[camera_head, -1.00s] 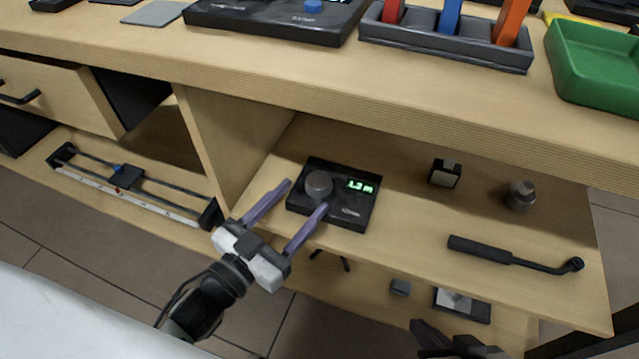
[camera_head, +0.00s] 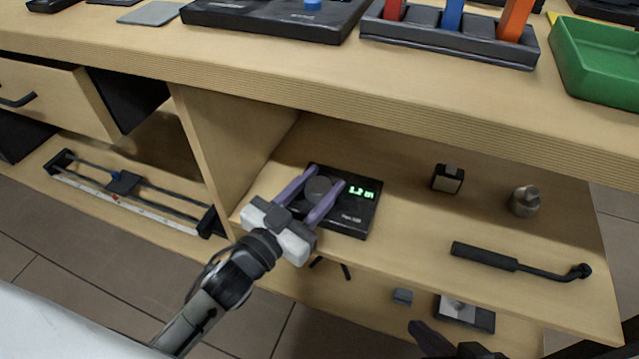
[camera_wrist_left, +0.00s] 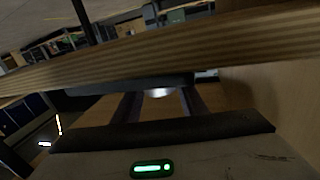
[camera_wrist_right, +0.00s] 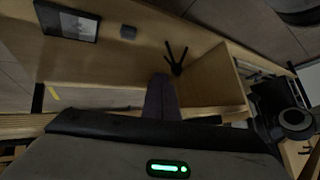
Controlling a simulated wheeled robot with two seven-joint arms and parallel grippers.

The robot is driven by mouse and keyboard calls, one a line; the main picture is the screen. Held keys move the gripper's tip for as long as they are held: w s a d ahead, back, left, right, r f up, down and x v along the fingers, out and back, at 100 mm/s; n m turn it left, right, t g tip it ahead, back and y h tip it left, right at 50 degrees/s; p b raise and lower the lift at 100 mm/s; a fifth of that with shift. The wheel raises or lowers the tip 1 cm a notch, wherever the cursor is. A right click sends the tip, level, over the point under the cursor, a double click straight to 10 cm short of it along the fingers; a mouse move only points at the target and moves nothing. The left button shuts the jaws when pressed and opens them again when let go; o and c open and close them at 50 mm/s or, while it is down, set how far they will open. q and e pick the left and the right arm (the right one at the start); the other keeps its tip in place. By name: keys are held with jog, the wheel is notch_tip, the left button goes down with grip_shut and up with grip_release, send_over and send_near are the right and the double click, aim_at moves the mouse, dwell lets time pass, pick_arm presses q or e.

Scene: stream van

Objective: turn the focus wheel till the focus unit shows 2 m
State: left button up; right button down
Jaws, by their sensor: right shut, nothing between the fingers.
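The focus unit (camera_head: 357,216) is a black box on the shelf under the worktop. Its green display (camera_head: 362,191) appears to read 1.2 m. The round grey focus wheel (camera_head: 318,188) is on its upper left part. My left gripper (camera_head: 325,180) has its purple fingers on both sides of the wheel, closed in to about its width with no clear gap. In the left wrist view the fingers are dark and the wheel is hard to make out. My right gripper (camera_head: 418,328) is shut and empty at the lower edge, partly out of view; its fingers show in the right wrist view (camera_wrist_right: 161,85).
The worktop edge (camera_head: 400,100) overhangs the shelf. A small black block (camera_head: 447,179), a metal cylinder (camera_head: 524,201) and a black handle tool (camera_head: 510,260) lie right of the unit. An upright panel (camera_head: 225,140) stands to its left. A slider rail (camera_head: 130,190) lies further left.

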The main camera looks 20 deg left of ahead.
pick_arm(q)
jog(key=shift+r+p, duration=0.1)
jog(key=shift+p, duration=0.2)
jog(key=shift+c, duration=0.6)
jog(key=shift+r+m+h+p, duration=0.15)
jog(key=shift+m+h+p, duration=0.25)
jog(key=shift+h+p, duration=0.2)
jog(key=shift+m+g+h+p, duration=0.3)
jog(key=shift+g+p, duration=0.1)
jog(key=shift+p, duration=0.1)
jog(key=shift+m+g+h+p, duration=0.3)
jog(key=shift+m+h+p, duration=0.15)
jog(key=shift+h, duration=0.25)
jog(key=shift+f, duration=0.25)
pick_arm(e)
jog(key=shift+s+d+f+m+h, duration=0.1)
jog(key=shift+s+d+m+h, duration=0.15)
jog(key=shift+d, duration=0.3)
jog(key=shift+s+d+f+m+h, duration=0.1)
jog(key=shift+d+h, duration=0.25)
jog(key=shift+d, duration=0.2)
pick_arm(q)
jog(key=o, duration=1.1)
jog(key=shift+c, duration=0.2)
